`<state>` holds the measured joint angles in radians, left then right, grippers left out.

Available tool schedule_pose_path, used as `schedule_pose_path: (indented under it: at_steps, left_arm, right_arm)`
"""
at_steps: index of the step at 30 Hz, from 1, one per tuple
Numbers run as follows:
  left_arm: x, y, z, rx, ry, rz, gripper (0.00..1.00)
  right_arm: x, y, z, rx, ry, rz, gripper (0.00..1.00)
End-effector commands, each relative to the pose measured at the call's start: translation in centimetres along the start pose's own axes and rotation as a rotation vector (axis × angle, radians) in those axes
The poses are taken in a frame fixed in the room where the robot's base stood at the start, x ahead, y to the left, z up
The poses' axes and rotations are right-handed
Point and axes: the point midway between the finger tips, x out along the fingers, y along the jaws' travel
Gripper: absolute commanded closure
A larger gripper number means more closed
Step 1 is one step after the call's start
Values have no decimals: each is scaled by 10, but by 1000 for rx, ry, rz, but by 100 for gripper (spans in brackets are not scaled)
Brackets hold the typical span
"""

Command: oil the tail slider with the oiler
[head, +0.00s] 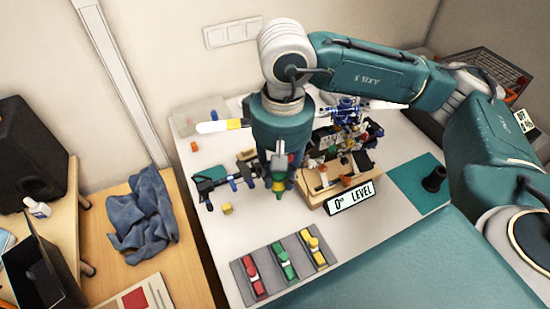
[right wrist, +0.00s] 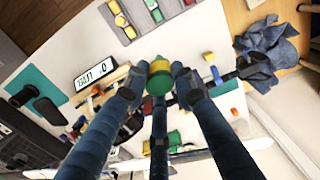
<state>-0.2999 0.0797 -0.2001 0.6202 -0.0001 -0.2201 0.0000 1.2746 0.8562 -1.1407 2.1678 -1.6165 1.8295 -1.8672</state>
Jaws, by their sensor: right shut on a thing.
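My right gripper (head: 279,188) points down over the middle of the table. It is shut on a green, yellow-tipped piece (head: 279,186), which looks like the oiler. In the right wrist view, this piece (right wrist: 158,78) sits between the fingertips (right wrist: 158,85). A dark rail with blue parts (head: 222,183) lies just left of the gripper in the head view. I cannot tell for certain which part is the tail slider; the gripper hides some of this area. A blue and dark mechanism (head: 345,135) stands on a wooden base behind and to the right. My left gripper is not in view.
A display reading "0° LEVEL" (head: 350,198) stands at the wooden base. A grey tray (head: 267,269) holds red, green and yellow pieces in front. A small yellow block (head: 227,208) lies left of the gripper. A black cup (head: 434,180) stands on a green mat (head: 408,178) at right.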

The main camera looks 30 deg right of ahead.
Motion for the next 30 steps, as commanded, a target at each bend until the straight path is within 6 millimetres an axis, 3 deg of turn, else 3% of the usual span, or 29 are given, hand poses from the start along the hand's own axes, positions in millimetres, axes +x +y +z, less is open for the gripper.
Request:
schedule_pose_path:
  at_steps: [6,12,18,30]
  left_arm:
    - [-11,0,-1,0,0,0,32]
    - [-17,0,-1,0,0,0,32]
    - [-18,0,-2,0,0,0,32]
    - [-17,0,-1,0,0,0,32]
  right_arm:
    - [-47,-40,-62,24,5,-7,100]
    - [-82,-71,-97,39,0,0,100]
    - [-95,-83,-109,47,-2,4,100]
    - [-94,-83,-110,46,-2,4,100]
